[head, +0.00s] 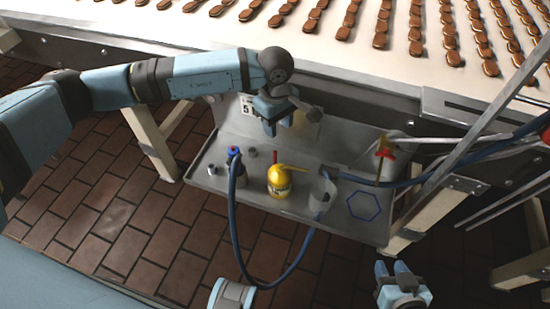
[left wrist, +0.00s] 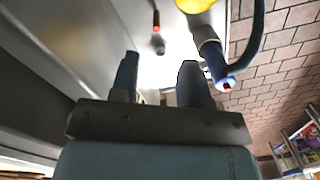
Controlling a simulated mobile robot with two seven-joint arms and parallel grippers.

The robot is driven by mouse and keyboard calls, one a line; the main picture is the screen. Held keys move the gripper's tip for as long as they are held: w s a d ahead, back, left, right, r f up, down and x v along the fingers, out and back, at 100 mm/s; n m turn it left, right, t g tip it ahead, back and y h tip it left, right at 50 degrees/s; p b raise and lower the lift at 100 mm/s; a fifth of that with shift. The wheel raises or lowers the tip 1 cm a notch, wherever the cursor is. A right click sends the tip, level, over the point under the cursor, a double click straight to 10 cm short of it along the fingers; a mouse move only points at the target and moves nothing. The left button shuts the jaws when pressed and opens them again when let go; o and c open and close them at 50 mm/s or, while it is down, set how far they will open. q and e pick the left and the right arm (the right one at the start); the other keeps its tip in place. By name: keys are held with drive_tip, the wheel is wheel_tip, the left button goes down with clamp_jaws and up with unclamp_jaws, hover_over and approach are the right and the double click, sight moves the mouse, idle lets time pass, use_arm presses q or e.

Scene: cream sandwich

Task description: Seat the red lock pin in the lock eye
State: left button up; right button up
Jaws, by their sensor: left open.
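A small red pin (head: 275,157) stands on the grey tray behind the yellow can. It also shows in the left wrist view (left wrist: 156,20), beyond my fingertips. I take it for the lock pin. My left gripper (head: 278,124) is open and empty, pointing down above the back of the tray, apart from the red pin. Its two fingers also show in the left wrist view (left wrist: 158,80). My right gripper (head: 392,269) is low at the bottom right, its fingers apart and nothing between them. I cannot make out the lock eye for certain.
On the tray (head: 208,152) stand a yellow can (head: 279,182), a blue-topped bottle (head: 235,170) with a blue hose, small grey cylinders (head: 252,153) and a grey container (head: 322,192). A red-and-yellow piece (head: 384,149) is at right. A conveyor with biscuits (head: 380,35) runs behind.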

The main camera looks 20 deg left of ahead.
use_arm(q)
drive_tip(key=a, duration=0.1)
hover_over(275, 152)
drive_tip(key=shift+y, duration=0.3)
wheel_tip(275, 152, down, 7)
drive_tip(key=shift+a+f+b, duration=0.1)
drive_tip(key=shift+b, duration=0.3)
drive_tip(key=shift+w+f+b, duration=0.1)
drive_tip(key=shift+f+b, duration=0.3)
drive_tip(key=shift+f, duration=2.75)
clamp_jaws()
